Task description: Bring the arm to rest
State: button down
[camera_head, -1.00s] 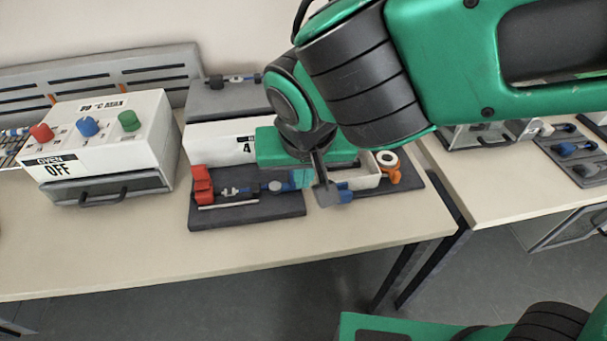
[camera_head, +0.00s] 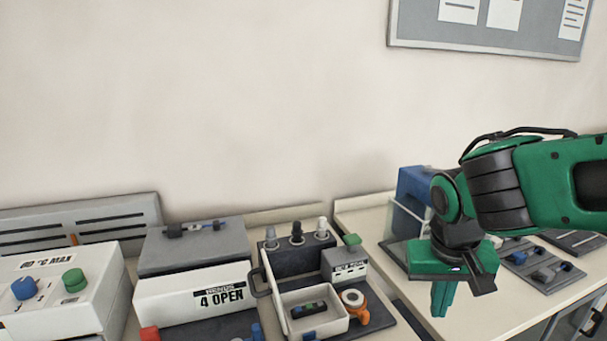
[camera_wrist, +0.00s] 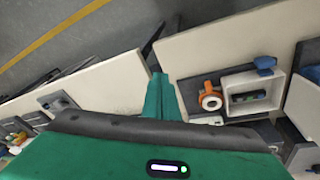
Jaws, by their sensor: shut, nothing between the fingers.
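My gripper (camera_head: 441,297) is at the right in the head view, pointing down with its green fingers together and nothing between them. It hangs above the table on the right. In the wrist view my gripper's fingers (camera_wrist: 161,90) are closed, with table edges and a gap of floor behind them. My green and black arm reaches in from the right edge in the head view.
A station with a white tray (camera_head: 338,322) and orange roll (camera_head: 353,303) is left of my gripper. A blue device (camera_head: 413,190) stands behind it.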

jog(key=s+d+f+m+g+y, duration=0.1)
jog(key=s+d+m, duration=0.3)
jog(key=s+d, duration=1)
jog(key=shift+s+d+f+g+y, duration=0.3)
jog(key=shift+s+d+g+y, duration=0.15)
jog(key=shift+d, duration=0.6)
jog(key=shift+w, duration=0.25)
jog(key=shift+w+f, duration=0.25)
jog(key=shift+w, duration=0.25)
